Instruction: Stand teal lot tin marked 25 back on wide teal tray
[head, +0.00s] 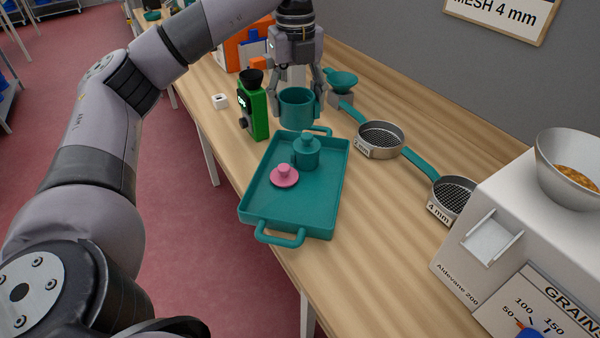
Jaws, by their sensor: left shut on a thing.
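My left gripper (297,100) is shut on a teal tin (297,112), with one finger on each side. The tin is upright with its open top facing up, at the far end of the teal tray (256,212). I cannot read any mark on it, nor tell whether it touches the table. The tray has raised walls and a loop handle at each end. A smaller teal lidded tin or weight (306,153) stands on the tray. A pink knobbed disc (284,177) lies beside it. My right gripper is not in view.
A green device (254,112) and a small white block (220,101) stand left of the held tin. A teal funnel (342,80) and two teal-handled sieves (380,137) (456,195) lie right. A white grain machine (500,215) fills the right. The tray's near half is mostly bare.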

